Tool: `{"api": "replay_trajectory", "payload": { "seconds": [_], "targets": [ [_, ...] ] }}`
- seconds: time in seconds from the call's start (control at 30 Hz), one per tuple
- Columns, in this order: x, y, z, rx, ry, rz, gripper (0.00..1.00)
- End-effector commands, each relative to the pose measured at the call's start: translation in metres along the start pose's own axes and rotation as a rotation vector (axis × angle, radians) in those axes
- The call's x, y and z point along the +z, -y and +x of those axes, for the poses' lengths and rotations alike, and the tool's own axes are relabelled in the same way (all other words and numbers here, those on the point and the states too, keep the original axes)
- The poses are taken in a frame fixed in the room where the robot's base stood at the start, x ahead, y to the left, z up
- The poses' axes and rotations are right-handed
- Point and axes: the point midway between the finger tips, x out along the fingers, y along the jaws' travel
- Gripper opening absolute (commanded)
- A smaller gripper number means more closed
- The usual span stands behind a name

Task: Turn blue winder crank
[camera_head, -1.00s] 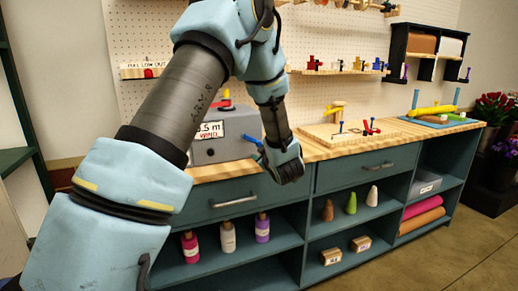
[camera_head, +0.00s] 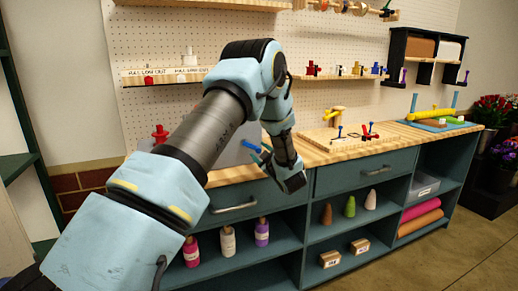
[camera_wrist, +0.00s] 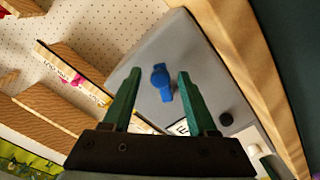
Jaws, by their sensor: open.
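The blue crank (camera_wrist: 161,82) shows in the wrist view on the face of the grey winder box (camera_wrist: 185,50). My gripper (camera_wrist: 160,75) is open, its two green fingers on either side of the crank in the picture. I cannot tell how far the fingertips are from it, and no grip shows. In the head view the winder box (camera_head: 236,150) stands on the counter, mostly hidden behind my arm. Small blue parts (camera_head: 252,144) show beside it. My gripper end (camera_head: 290,178) hangs in front of the counter edge there.
The wooden counter (camera_head: 385,146) runs to the right with a wooden board (camera_head: 335,142) and coloured levers on it. A drawer handle (camera_head: 234,208) projects below the counter near my arm. Bottles (camera_head: 228,241) stand on the shelf below. A pegboard (camera_head: 150,40) rises behind.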

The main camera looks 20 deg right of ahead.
Motion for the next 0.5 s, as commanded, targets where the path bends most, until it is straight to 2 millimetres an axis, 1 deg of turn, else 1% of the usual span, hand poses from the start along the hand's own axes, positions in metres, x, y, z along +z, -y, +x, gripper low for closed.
{"api": "replay_trajectory", "payload": {
  "seconds": [0.13, 0.4, 0.5],
  "targets": [
    [0.0003, 0.0001, 0.0077, 0.000, 0.002, 0.001, 0.58],
    [0.0006, 0.0002, 0.0087, 0.001, 0.002, 0.001, 0.58],
    [0.0005, 0.0003, 0.0086, 0.001, 0.001, 0.001, 0.47]
  ]
}}
